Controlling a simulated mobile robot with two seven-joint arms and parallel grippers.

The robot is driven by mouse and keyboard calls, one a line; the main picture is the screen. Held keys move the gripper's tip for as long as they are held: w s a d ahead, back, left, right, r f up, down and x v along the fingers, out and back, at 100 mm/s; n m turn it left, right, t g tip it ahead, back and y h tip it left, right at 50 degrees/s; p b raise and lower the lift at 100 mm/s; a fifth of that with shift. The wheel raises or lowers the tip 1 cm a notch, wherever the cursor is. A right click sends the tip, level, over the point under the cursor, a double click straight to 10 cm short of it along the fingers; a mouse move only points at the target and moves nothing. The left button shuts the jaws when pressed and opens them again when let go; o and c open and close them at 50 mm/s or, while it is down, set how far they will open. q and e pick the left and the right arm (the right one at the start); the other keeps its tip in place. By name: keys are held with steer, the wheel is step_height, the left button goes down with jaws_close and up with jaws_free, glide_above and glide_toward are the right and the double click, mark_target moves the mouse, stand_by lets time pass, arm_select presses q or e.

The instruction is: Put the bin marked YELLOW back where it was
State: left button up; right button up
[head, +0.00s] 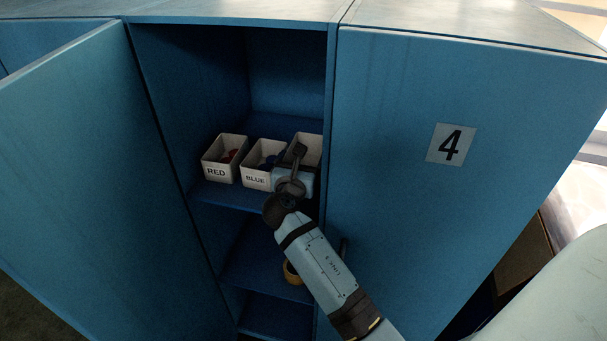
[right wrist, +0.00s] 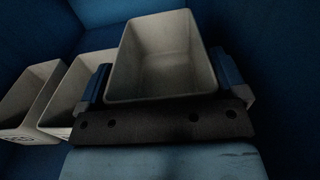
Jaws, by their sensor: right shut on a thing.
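The third bin (head: 311,146), pale and open-topped, is at the right of the row in the open blue cabinet. Its front is hidden behind my right gripper (head: 297,168), so I cannot read its label. In the right wrist view, the bin (right wrist: 163,52) sits between the two fingers of the right gripper (right wrist: 165,85), which is shut on it. The bin looks empty inside. It is beside the BLUE bin (head: 254,179); I cannot tell whether its base touches the shelf (head: 228,196). My left gripper is not in view.
The RED bin (head: 216,173) stands left of the BLUE bin; both hold small pieces. The cabinet door (head: 80,180) is open on the left. Closed door 4 (head: 400,210) borders the opening on the right. A yellowish round thing (head: 291,273) is on a lower shelf.

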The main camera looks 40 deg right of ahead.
step_height(320, 180, down, 3)
steer(key=shift+s+d+f, duration=0.15)
steer(key=shift+s+f, duration=0.05)
steer(key=shift+f, duration=0.2)
steer(key=o, duration=0.7)
steer(key=shift+r, duration=0.2)
